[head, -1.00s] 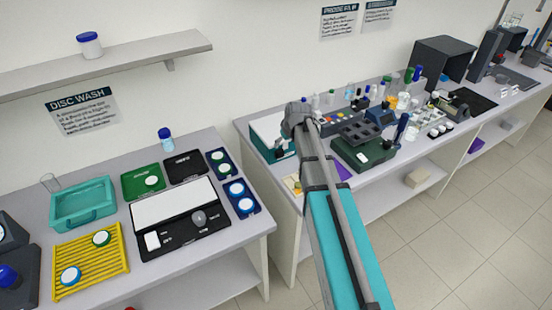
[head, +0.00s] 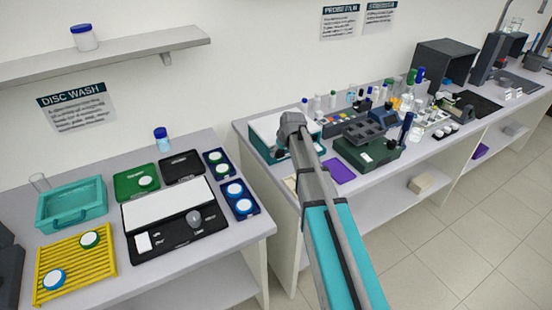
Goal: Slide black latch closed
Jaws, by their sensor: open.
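My arm reaches over the right bench in the head view, and my gripper (head: 281,151) is a small dark shape below its wrist, at the teal box with a white top (head: 261,147). The gripper is open, and no object shows in it. My wrist covers part of the box. I cannot make out the black latch; it is hidden or too small to tell. Whether the gripper touches the box cannot be told.
Several bottles and instruments crowd the bench behind. The left bench holds a teal tray (head: 72,205), a yellow rack (head: 75,267) and a black-and-white device (head: 170,210). A gap separates the benches.

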